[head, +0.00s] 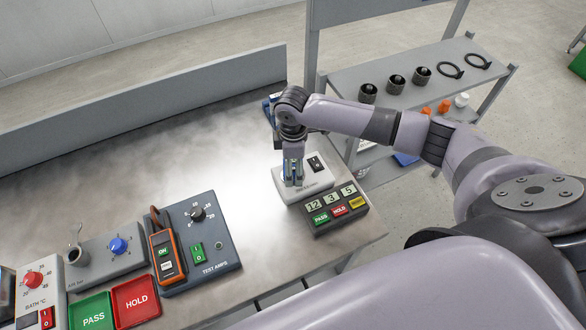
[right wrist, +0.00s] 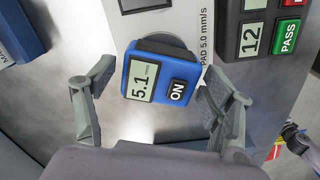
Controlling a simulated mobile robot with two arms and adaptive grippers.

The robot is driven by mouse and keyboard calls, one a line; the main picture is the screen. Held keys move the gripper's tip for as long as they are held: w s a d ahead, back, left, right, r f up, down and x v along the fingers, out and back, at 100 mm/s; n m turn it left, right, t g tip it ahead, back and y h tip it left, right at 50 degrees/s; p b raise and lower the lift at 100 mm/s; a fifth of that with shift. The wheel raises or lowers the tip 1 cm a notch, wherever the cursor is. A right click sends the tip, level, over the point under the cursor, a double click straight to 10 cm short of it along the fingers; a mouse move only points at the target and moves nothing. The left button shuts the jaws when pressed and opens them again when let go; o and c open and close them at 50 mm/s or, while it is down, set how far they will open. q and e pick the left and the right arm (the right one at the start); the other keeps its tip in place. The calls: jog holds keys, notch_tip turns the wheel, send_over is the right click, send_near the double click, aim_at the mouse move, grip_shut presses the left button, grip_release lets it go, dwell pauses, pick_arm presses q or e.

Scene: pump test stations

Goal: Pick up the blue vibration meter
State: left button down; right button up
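The blue vibration meter (right wrist: 153,76) shows in the right wrist view, with a display reading 5.1 and a black ON button. It is at a round grey pad on the white pad station (head: 316,186), whose label reads PAD 5.0 mm/s. My right gripper (right wrist: 156,84) is open, with one finger on each side of the meter and a gap showing at the left finger. In the head view my right gripper (head: 293,176) points down over the station and largely hides the meter. My left gripper is not in view.
A dark box with number tiles and PASS, HOLD buttons (head: 336,208) stands just in front of the station. An orange meter (head: 166,250) lies on the TEST AMPS panel (head: 212,250) to the left. Another blue object (right wrist: 18,32) lies nearby. The bench middle (head: 170,150) is clear.

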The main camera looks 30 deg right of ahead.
jog(key=shift+r, duration=0.1)
jog(key=c, duration=1.5)
